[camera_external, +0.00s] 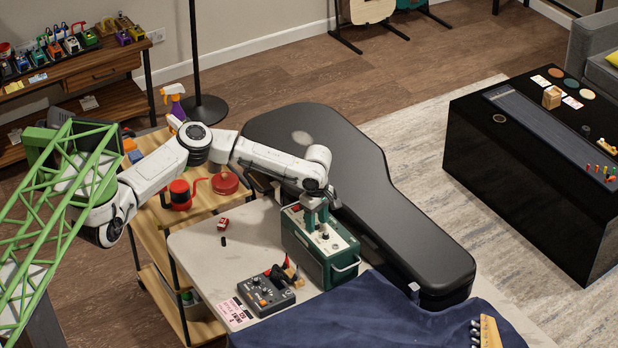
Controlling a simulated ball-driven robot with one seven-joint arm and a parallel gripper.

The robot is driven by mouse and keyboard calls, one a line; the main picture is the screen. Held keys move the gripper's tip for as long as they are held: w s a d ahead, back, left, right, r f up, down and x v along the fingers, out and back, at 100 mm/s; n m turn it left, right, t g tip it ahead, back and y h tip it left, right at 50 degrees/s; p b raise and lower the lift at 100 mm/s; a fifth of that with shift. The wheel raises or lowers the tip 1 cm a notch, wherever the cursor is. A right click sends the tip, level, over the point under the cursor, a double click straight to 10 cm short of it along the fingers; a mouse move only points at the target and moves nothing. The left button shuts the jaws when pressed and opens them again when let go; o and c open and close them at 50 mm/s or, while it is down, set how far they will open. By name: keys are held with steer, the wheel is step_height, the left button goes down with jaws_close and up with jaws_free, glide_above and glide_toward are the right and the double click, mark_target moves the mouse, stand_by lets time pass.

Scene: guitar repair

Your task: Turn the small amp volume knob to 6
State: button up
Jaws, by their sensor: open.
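The small amp (306,250) is a dark green box with a light top panel and a metal handle on its right side. It stands on the pale worktable (205,262). Small dark knobs (324,236) show on its top panel; their markings are too small to read. My gripper (316,226) points down just over the top panel, near the knobs. Its jaws are open. I cannot tell from this view whether the fingers are around a knob or above it, and the fingers hide part of the panel.
A black guitar case (380,205) lies close behind the amp. A dark blue cloth (375,318) covers the table's front right. A wooden cart (158,238) stands at the left. The table's left part is mostly clear.

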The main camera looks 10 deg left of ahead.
mark_target(317, 223)
step_height(317, 223, up, 11)
steer(key=shift+b, duration=0.3)
steer(key=shift+f, duration=0.15)
stand_by(0.5)
